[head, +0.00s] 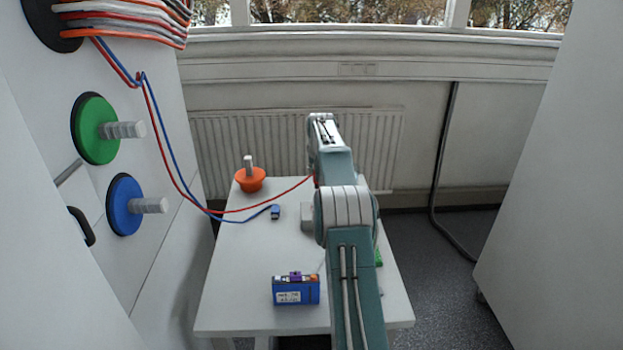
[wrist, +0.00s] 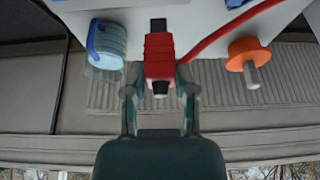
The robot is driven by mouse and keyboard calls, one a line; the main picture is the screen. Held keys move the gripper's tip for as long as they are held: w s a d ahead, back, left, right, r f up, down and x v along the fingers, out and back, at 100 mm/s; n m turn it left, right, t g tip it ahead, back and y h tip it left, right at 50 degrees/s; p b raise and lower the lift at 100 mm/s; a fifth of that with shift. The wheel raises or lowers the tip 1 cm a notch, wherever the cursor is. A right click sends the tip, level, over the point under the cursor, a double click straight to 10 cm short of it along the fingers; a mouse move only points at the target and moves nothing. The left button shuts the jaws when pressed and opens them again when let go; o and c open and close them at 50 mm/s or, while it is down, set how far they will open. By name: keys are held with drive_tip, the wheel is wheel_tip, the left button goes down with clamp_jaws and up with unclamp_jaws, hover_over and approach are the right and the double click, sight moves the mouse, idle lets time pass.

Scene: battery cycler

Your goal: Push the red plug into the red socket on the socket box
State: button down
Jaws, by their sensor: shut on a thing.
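The red plug (wrist: 158,55) is between my gripper's two fingers (wrist: 158,88) in the wrist view, with dark ends showing above and below its red body. My gripper is shut on it. In the head view my own arm hides the gripper and most of the plug. The red cable (wrist: 228,28) runs beside the plug in the wrist view, and the red cable in the head view (head: 243,210) leads to the arm's far end. I cannot clearly make out the socket box or its red socket. A grey block (head: 307,218) shows partly beside my arm.
A blue box with a purple part (head: 297,292) stands at the table's (head: 240,318) front. A blue plug (head: 275,211) lies on the table. An orange round thing (head: 250,180) stands at the back left. A light-blue ribbed thing (wrist: 108,45) is left in the wrist view.

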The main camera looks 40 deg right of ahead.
drive_tip(key=shift+d+f, duration=0.1)
drive_tip(key=shift+f, duration=2.9)
drive_tip(key=shift+f, duration=1.35)
idle(1.1)
drive_tip(key=shift+c, duration=1.7)
unclamp_jaws()
drive_tip(key=v, duration=1.1)
drive_tip(key=shift+r, duration=0.35)
